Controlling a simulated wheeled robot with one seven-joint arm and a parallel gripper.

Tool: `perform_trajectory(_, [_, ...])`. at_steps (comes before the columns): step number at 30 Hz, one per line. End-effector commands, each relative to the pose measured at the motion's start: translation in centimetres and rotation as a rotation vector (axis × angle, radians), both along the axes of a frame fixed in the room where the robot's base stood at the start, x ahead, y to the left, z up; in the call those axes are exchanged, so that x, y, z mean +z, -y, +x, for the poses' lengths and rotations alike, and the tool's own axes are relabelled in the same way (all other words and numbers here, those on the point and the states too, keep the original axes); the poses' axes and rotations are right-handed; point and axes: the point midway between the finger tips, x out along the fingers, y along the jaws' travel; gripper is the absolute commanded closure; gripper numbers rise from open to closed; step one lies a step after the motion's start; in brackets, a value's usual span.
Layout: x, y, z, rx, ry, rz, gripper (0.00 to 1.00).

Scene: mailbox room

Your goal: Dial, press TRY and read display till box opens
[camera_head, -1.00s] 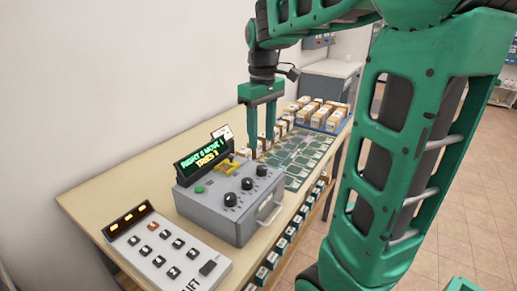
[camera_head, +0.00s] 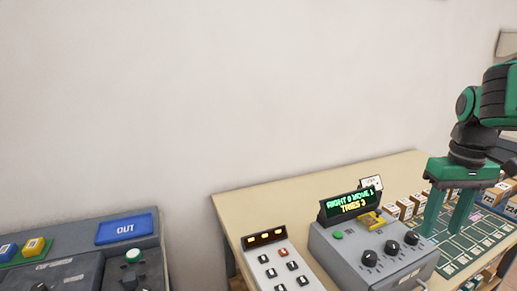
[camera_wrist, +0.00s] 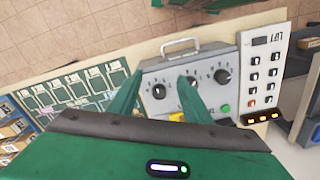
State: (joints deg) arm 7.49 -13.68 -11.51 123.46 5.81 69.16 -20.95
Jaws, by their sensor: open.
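The grey box (camera_head: 325,252) stands on the table with a row of three black dials: left (camera_head: 369,258), middle (camera_head: 391,247), right (camera_head: 411,238). Its lid looks closed. A green button (camera_head: 338,234) sits on its top; any label is too small to read. The display (camera_head: 350,204) seems to read "RIGHT 0 MOVE 1" and "TRIES 3". My gripper (camera_head: 447,230) is open and empty, pointing down to the right of the box. In the wrist view the dials (camera_wrist: 190,85) and handle (camera_wrist: 180,48) show beyond the fingers (camera_wrist: 160,76).
A keypad panel (camera_head: 285,271) with its own small display stands left of the box. A yellow part (camera_head: 371,221) and a small card (camera_head: 371,183) are by the display. Small cartons (camera_head: 405,207) and a green grid mat (camera_head: 460,248) lie right. A blue OUT sign (camera_head: 125,228) is far left.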

Motion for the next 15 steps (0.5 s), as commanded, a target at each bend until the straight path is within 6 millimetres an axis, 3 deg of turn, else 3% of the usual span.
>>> perform_trajectory(1, [-1.2, -0.1, -2.6, -0.074, 0.0, 0.003, 0.55])
perform_trajectory(3, [-3.0, -0.2, -5.7, -0.179, -0.003, 0.005, 0.55])
perform_trajectory(7, [-6.0, -0.7, -10.6, -0.348, -0.007, 0.006, 0.55])
perform_trajectory(10, [-7.8, -1.1, -13.1, -0.437, -0.01, 0.004, 0.55])
perform_trajectory(15, [-9.0, -1.5, -14.8, -0.501, -0.011, 0.003, 0.55])
